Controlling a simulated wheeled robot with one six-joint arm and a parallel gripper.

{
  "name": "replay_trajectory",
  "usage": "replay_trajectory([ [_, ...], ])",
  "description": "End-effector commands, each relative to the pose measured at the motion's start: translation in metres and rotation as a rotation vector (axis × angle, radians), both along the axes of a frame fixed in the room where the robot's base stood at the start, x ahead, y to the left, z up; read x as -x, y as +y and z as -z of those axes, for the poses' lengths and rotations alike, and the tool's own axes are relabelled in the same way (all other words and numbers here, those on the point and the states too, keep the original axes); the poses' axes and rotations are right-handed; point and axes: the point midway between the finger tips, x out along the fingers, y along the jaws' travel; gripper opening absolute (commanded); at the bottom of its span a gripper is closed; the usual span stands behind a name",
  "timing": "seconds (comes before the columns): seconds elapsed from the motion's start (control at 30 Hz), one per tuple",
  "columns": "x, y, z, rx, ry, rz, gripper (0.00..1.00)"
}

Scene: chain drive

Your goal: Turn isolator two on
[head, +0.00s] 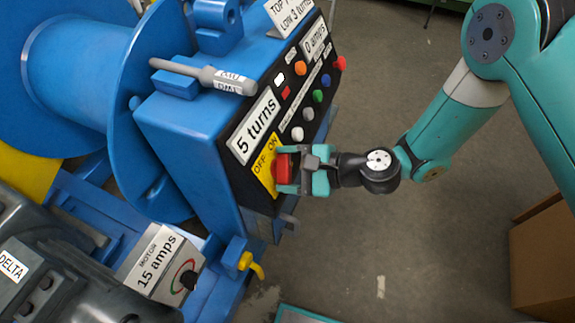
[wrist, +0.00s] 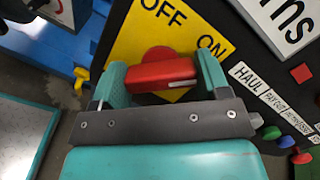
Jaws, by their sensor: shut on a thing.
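A red rotary handle (head: 282,170) sits on a yellow plate (head: 262,163) marked OFF and ON, at the lower end of the black control panel. My gripper (head: 291,170) is shut on this handle, with one teal finger on each side. In the wrist view the red handle (wrist: 162,76) lies between the two fingers, below the words OFF and ON on the yellow plate (wrist: 125,40). Its pointing direction is hard to tell because the fingers cover its ends. No isolator number is readable on the plate.
The panel's coloured buttons (head: 318,96) and "5 turns" display (head: 254,126) are just above the handle. A grey lever (head: 203,76) lies on the blue housing. A "15 amps" motor box (head: 152,262) stands lower left. A brown box (head: 543,255) is at right.

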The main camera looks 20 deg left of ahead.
Motion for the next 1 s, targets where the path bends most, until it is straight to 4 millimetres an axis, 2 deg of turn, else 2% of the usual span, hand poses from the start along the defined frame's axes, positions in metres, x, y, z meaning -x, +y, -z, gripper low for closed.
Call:
replay_trajectory([
  [0.2,-0.001,-0.001,0.001,0.002,0.002,0.004,0.45],
  [0.23,-0.001,-0.001,0.001,0.002,0.002,0.004,0.76],
  [0.3,-0.001,-0.001,0.001,0.001,0.002,0.003,0.92],
  [0.33,0.000,0.000,0.001,0.001,0.002,0.003,0.95],
  [0.8,0.000,-0.001,0.000,0.001,0.001,0.001,0.95],
  [0.87,-0.001,-0.005,-0.001,0.001,0.002,0.001,0.95],
  [1.0,-0.003,-0.024,-0.008,0.002,0.003,0.006,0.95],
])
